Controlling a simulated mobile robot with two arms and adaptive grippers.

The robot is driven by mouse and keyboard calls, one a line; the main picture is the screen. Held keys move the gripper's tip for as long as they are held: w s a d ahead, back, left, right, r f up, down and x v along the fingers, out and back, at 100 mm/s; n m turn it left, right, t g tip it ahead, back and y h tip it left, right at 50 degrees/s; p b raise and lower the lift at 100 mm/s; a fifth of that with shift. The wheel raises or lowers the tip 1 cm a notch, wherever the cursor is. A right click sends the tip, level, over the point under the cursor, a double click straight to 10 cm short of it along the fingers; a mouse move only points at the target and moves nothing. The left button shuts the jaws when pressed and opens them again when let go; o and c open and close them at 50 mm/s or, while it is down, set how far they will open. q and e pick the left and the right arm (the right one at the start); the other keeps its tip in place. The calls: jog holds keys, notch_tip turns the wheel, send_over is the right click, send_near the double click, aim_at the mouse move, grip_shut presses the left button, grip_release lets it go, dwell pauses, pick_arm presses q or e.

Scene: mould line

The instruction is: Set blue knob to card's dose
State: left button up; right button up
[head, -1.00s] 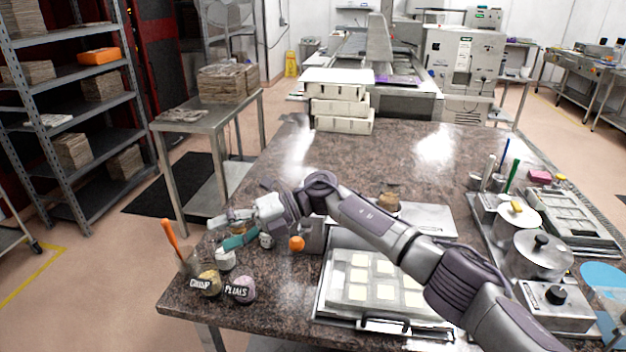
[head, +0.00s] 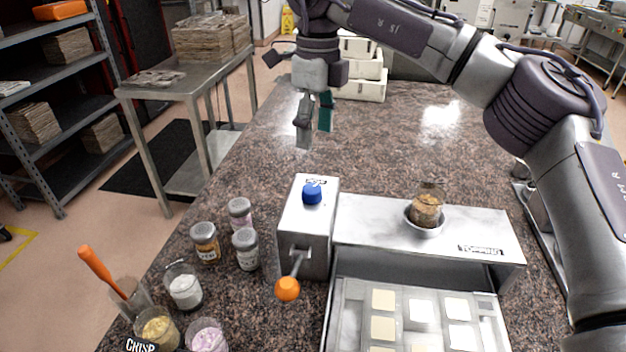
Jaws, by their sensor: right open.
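The blue knob (head: 312,193) sits on top of a grey metal box (head: 306,232) at the middle of the head view. A lever with an orange ball (head: 288,288) sticks out of the box's front. My right gripper (head: 314,125) is open and empty, pointing down, above the table behind the knob and apart from it. A small label lies on the box top behind the knob, too small to read. I cannot make out a dose card. My left gripper is not in view.
A metal housing (head: 375,230) with a brown-filled cup (head: 427,210) adjoins the box, above a tray (head: 338,320) of pale squares. Several jars (head: 205,243) stand left of the box. An orange-handled tool (head: 100,270) stands in a glass. The table behind is mostly clear.

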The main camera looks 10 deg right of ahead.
send_over(314, 188)
notch_tip(314, 188, down, 6)
jog(key=shift+r+p, duration=0.2)
jog(key=shift+p, duration=0.2)
notch_tip(314, 188, down, 5)
jog(key=shift+f+p, duration=0.15)
jog(key=shift+p, duration=0.3)
jog(key=shift+f, duration=0.55)
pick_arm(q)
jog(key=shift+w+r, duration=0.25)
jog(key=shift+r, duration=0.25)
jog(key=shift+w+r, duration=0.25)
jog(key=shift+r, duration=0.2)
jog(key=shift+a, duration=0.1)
pick_arm(e)
jog(key=shift+c, duration=1)
jog(key=shift+a, duration=0.1)
jog(key=c, duration=0.9)
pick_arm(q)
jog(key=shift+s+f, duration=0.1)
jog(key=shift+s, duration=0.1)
pick_arm(e)
jog(key=shift+c, duration=0.2)
